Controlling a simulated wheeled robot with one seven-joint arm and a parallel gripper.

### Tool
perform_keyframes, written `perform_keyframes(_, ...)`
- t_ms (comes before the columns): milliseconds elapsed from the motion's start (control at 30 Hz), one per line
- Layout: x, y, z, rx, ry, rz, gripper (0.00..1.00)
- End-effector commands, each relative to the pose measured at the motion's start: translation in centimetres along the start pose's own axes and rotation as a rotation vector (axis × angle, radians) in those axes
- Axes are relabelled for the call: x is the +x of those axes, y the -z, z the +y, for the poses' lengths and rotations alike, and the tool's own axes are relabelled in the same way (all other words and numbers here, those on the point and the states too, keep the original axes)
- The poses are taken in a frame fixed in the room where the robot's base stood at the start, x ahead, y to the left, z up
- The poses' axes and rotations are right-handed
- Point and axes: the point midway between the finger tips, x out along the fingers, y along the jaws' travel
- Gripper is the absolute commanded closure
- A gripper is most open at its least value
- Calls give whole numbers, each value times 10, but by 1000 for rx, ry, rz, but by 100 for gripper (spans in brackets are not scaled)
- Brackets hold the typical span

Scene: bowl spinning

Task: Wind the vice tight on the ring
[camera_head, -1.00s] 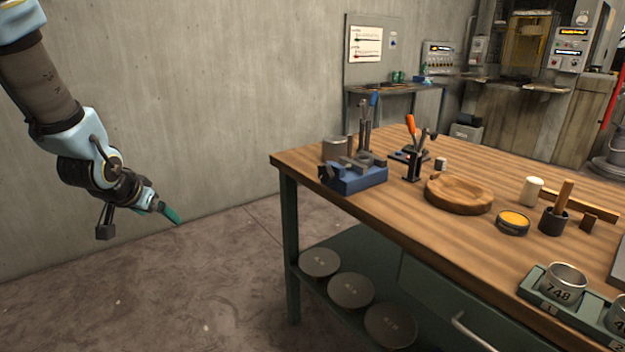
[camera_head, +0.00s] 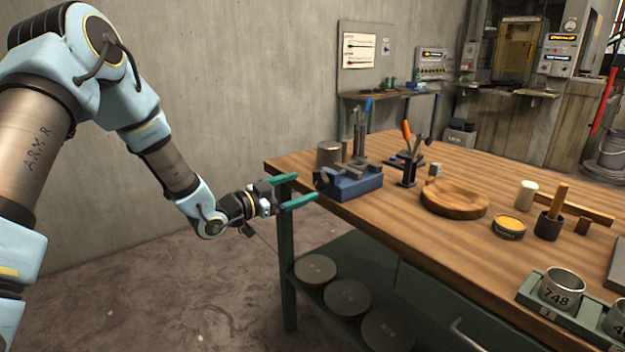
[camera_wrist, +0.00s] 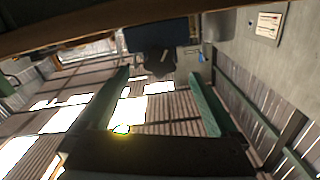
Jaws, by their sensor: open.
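The blue vice (camera_head: 355,184) sits at the near left corner of the wooden workbench, with grey metal jaws on top. A dark handle (camera_head: 322,178) shows on its left side, facing my gripper (camera_head: 305,187). My gripper is open and empty, its green fingers apart just left of the vice and beside the bench corner. In the wrist view the vice (camera_wrist: 157,36) lies beyond and between the fingertips (camera_wrist: 158,75), with the dark handle (camera_wrist: 158,64) below it. I cannot make out a ring clearly in the jaws.
On the workbench (camera_head: 350,213) stand a grey cylinder (camera_head: 329,154), an orange-handled clamp (camera_head: 407,160), a round wooden block (camera_head: 454,199) and a yellow tin (camera_head: 509,226). A green tray (camera_head: 530,292) holds metal cups. Open floor lies left of the bench.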

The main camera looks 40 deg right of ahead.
Motion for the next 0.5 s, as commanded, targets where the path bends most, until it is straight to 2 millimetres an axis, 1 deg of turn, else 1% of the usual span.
perform_keyframes(33, 11, 3, 0, 0, -2, 2, 4)
perform_keyframes(200, 35, 2, 0, -1, 0, 0, 4)
perform_keyframes(333, 45, 1, 0, 0, 0, -1, 4)
perform_keyframes(500, 49, 0, 0, 0, 1, -1, 4)
